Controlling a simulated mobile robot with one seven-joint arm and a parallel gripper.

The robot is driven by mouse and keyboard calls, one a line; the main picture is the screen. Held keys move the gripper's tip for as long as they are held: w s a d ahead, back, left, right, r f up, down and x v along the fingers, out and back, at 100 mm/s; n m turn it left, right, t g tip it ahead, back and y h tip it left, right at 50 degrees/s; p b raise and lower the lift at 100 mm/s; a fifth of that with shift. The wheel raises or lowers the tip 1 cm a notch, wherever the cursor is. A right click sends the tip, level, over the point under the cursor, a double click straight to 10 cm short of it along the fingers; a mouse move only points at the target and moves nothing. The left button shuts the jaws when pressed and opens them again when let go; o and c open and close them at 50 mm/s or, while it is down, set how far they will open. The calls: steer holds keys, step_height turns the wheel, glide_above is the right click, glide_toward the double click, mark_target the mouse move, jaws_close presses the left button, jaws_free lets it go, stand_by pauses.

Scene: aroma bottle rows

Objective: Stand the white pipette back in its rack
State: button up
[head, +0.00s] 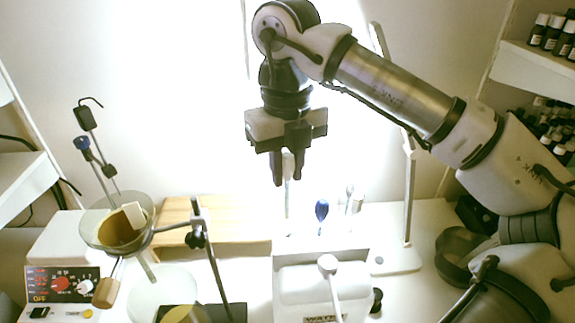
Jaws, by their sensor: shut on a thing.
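My gripper (288,180) hangs fingers-down near the middle of the head view, above the back of the work surface. It is shut on a slim pale thing, which appears to be the white pipette (288,165). The pipette hangs roughly upright between the fingers, and its thin lower part fades against the bright background. To the right and lower, a blue-bulbed pipette (321,210) and a pale slender piece (349,192) stand upright behind a white box-shaped device. The rack is not clear to see; the device hides the feet of these pieces.
The white device (320,285) stands at front centre. A wooden board (232,218) lies behind it to the left. A glass bowl (101,228) on a stand and a panel with knobs (62,284) are at left. A tall white stand (409,200) rises at right; bottles fill the right shelves.

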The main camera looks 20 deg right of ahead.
mark_target(288, 214)
steer(key=shift+f, duration=0.1)
steer(key=shift+f+b, duration=1.8)
steer(key=shift+b, duration=0.1)
steer(key=shift+f+b, duration=0.5)
steer(key=shift+f+b, duration=1.15)
steer(key=shift+f, duration=0.2)
steer(key=shift+f, duration=0.15)
steer(key=shift+f+b, duration=0.9)
